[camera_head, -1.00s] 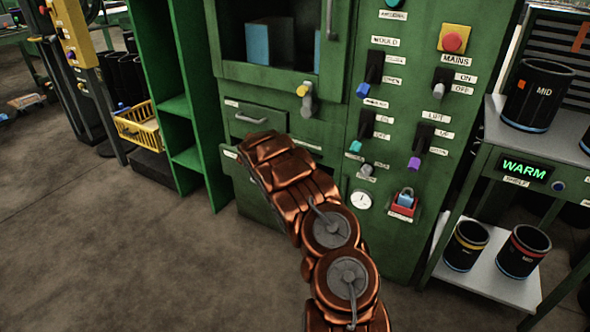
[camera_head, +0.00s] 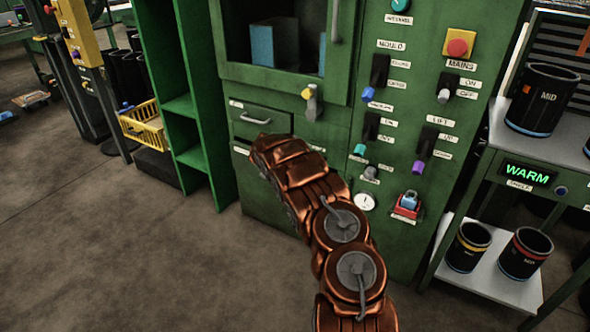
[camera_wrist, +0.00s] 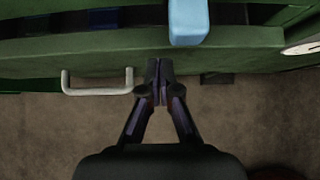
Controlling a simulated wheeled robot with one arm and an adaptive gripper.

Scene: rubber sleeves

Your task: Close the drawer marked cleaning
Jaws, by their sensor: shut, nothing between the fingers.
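My gripper (camera_wrist: 158,68) is shut and empty in the wrist view. Its fingertips are at a green front edge (camera_wrist: 230,40), just right of a pale bar handle (camera_wrist: 97,90). I cannot tell whether they touch it. In the head view my copper arm hides the gripper and most of the lower drawer, whose label (camera_head: 241,150) peeks out at the left. Above it is a drawer with a grey handle (camera_head: 255,119), which looks flush with the green cabinet (camera_head: 340,140). The drawer labels are too small to read, and how far the lower drawer stands out is hidden.
A light blue block-like part (camera_wrist: 188,22) overhangs the green edge beside my fingers. Right of the cabinet is a warm shelf (camera_head: 490,278) with black sleeves. Green open shelving (camera_head: 185,105) and a yellow basket (camera_head: 143,128) are at left. The floor in front is clear.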

